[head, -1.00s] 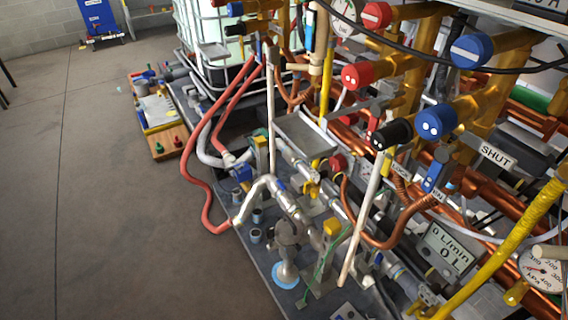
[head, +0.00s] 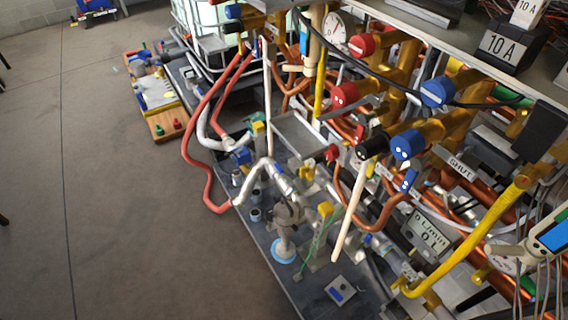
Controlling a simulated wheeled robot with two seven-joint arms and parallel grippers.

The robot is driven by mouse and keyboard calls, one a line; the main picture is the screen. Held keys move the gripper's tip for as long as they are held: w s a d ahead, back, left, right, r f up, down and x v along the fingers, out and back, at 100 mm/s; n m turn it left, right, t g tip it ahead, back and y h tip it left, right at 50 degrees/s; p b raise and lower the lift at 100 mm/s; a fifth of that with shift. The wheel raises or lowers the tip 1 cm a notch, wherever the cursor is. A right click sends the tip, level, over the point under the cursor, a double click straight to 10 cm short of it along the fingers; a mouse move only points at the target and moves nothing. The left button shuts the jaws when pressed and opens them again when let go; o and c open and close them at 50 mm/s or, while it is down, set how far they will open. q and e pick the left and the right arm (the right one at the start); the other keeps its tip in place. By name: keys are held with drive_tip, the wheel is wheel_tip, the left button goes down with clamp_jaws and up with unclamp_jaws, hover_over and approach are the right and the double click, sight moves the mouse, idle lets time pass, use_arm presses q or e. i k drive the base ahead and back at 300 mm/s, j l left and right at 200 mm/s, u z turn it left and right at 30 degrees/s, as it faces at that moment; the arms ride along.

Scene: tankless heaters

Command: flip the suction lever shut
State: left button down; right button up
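A small blue lever (head: 408,180) sits among the copper pipes right of centre, beside a partly hidden tag. It stands apart from the white tag reading SHUT (head: 460,168), which is to its right. It is the likely suction lever, but no readable label confirms it. Below it is a grey meter (head: 428,235) reading L/min. Neither of my grippers shows in the head view.
Blue valve knobs (head: 407,144) and red knobs (head: 345,95) project above the lever. A yellow pipe (head: 470,240) crosses at the right. A pale rod (head: 348,210) stands to the left. Red hoses (head: 190,150) border open floor (head: 120,200).

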sight(277, 165)
drive_tip(key=i+z, duration=0.1)
drive_tip(key=z, duration=0.3)
drive_tip(key=j+z, duration=0.15)
drive_tip(key=z, duration=0.25)
drive_tip(key=i+j+z, duration=0.1)
drive_tip(key=z, duration=0.35)
drive_tip(key=i+j+z, duration=0.1)
drive_tip(key=j+z, duration=0.3)
drive_tip(key=j, duration=0.45)
drive_tip(key=j+z, duration=0.4)
drive_tip(key=j, duration=1.6)
